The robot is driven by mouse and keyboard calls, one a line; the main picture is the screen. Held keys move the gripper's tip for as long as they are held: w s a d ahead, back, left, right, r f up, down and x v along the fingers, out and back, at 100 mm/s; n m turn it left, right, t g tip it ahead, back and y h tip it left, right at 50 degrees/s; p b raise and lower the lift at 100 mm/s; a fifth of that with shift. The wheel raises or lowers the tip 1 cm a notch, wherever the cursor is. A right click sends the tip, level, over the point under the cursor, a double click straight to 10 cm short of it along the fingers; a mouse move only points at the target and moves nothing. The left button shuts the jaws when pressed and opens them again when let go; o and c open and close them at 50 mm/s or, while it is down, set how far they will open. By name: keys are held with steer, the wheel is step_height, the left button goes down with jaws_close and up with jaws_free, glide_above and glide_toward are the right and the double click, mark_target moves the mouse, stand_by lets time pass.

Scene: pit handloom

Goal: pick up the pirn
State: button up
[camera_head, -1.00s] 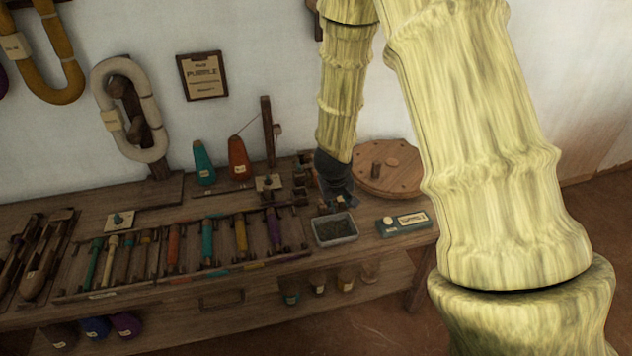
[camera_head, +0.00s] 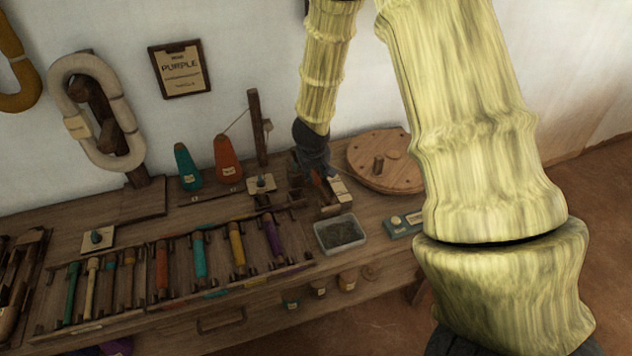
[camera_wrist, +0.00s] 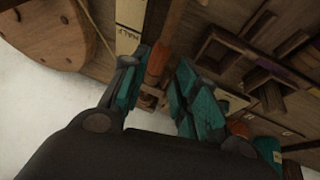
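My gripper (camera_head: 320,176) hangs over the back right of the bench, beside the winding gear. In the wrist view its two teal-padded fingers (camera_wrist: 156,76) stand apart. An orange-brown rod-like piece (camera_wrist: 161,62) lies in line with the gap between them; it may be a pirn, and I cannot tell whether a finger touches it. Several wound pirns lie in the bench rack, among them a teal pirn (camera_head: 199,255), a yellow pirn (camera_head: 237,247) and a purple pirn (camera_head: 272,235).
A pale tray (camera_head: 341,247) with dark contents stands in front of my gripper. A round wooden disc (camera_head: 385,162) lies to its right. An orange cone (camera_head: 228,161), a teal cone (camera_head: 187,167) and a wooden post (camera_head: 257,127) stand to its left.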

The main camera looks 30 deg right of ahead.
mark_target(317, 179)
steer(key=shift+b+x, duration=0.5)
steer(key=shift+x, duration=2.85)
steer(key=shift+s, duration=0.1)
steer(key=c, duration=0.6)
